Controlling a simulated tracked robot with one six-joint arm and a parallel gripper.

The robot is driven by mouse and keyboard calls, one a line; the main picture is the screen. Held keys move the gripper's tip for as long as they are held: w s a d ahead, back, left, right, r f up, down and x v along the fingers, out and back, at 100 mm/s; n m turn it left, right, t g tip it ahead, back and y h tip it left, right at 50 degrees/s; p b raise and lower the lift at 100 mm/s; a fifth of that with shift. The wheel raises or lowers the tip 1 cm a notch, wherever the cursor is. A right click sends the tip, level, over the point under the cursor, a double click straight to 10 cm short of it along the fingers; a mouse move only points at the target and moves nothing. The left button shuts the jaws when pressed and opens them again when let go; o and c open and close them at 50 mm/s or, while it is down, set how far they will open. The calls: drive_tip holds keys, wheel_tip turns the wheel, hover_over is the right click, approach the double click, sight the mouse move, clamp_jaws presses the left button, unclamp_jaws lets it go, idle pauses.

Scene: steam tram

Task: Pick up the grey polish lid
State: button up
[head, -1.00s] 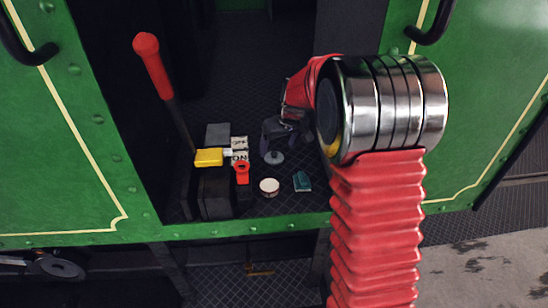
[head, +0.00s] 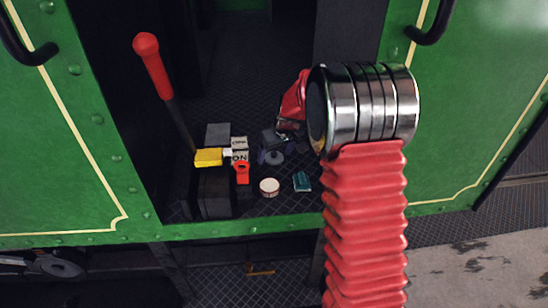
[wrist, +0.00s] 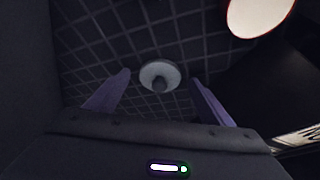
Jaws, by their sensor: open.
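The grey polish lid (head: 274,158) is a small round disc with a knob on top, lying on the dark patterned floor of the tram doorway. In the wrist view the lid (wrist: 160,74) lies in the gap between the two purple fingers of my gripper (wrist: 160,78), knob towards the camera. My gripper is open and empty, above the lid, with a finger to either side. Whether the fingers reach down to the lid's height I cannot tell. In the head view my gripper (head: 272,152) is small and partly hidden by my wrist.
A white-topped tin (head: 269,187) with a red rim stands near the lid; a teal item (head: 302,181) lies to its right. The doorway sill (head: 250,228) is green.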

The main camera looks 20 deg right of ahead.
drive_tip(key=shift+c, duration=0.5)
drive_tip(key=c, duration=1)
